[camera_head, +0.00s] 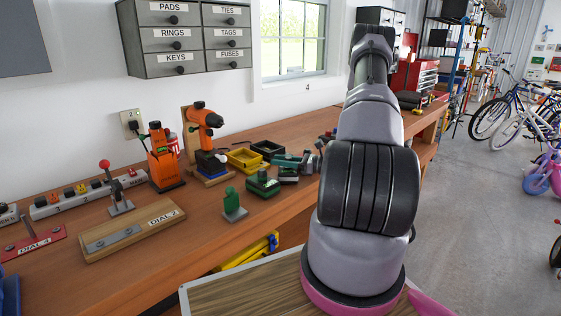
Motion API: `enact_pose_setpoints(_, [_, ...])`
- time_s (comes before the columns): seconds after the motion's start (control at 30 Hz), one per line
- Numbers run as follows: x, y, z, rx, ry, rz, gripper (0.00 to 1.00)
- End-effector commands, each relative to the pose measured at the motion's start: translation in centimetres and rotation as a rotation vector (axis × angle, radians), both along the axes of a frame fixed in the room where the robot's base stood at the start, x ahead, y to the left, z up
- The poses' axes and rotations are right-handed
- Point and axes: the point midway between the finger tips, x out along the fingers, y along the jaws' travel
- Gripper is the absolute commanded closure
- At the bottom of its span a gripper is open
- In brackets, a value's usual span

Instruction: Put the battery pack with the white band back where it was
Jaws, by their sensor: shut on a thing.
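My arm rises through the middle of the view, and my gripper is hidden behind it, so its jaws and anything in them do not show. Several small dark green and grey blocks that look like battery packs or chargers stand on the workbench (225,215) left of my arm. One green block (263,184) sits in front, and a teal-topped one (287,160) is behind it. I cannot make out which pack has a white band.
Yellow (244,160) and black (267,149) bins stand behind the blocks. A green upright piece (233,204) is near the bench's front edge. An orange charger-like unit (163,160), a DIAL 2 board (134,231) and labelled drawers (190,40) are left. Bikes (506,117) stand far right.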

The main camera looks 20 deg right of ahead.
Motion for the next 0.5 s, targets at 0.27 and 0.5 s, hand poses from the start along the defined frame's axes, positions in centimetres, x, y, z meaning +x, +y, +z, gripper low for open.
enact_pose_setpoints(0.27, [-0.01,0.01,-0.26,0.0,0.0,0.0,0.32])
enact_pose_setpoints(0.5, [0.0,0.0,-0.1,0.0,0.0,0.0,0.32])
